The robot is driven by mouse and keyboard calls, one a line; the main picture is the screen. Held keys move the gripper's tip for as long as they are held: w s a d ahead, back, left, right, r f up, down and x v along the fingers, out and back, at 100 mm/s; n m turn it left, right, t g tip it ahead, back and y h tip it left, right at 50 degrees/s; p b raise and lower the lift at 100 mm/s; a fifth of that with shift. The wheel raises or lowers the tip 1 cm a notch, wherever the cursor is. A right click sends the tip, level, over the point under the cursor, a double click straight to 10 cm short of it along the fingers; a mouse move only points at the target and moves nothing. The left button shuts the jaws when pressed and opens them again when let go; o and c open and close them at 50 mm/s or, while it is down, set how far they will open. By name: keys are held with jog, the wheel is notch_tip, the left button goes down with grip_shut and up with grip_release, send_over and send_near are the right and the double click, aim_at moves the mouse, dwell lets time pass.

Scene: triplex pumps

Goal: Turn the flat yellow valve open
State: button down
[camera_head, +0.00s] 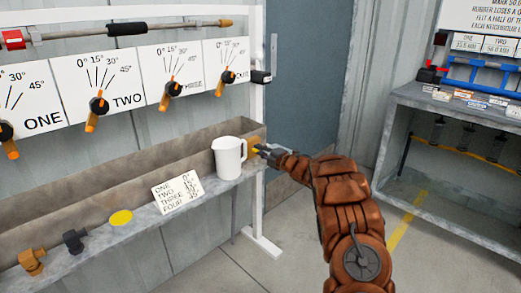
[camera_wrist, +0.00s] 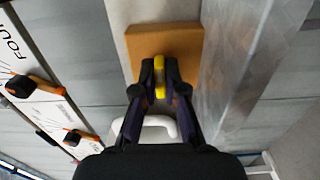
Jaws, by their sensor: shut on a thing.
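The flat yellow valve (camera_head: 255,149) sits at the right end of the trough, just behind the white jug. In the wrist view the yellow valve (camera_wrist: 159,75) stands edge-on in front of an orange-brown block (camera_wrist: 185,45). My gripper (camera_head: 261,150) reaches in from the right, and in the wrist view its fingers (camera_wrist: 159,78) are closed on either side of the yellow piece. The fingertips hide part of the valve, so its exact turn angle cannot be told.
The white jug (camera_head: 228,158) stands close left of my gripper; its handle shows in the wrist view (camera_wrist: 158,128). A yellow disc (camera_head: 121,218), a number card (camera_head: 177,192) and fittings (camera_head: 74,241) lie along the ledge. A grey shelf (camera_head: 455,115) stands right, with open floor between.

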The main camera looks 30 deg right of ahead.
jog(key=shift+d, duration=0.1)
jog(key=c, duration=1.2)
grip_release()
jog(key=shift+c, duration=0.2)
jog(key=v, duration=1.2)
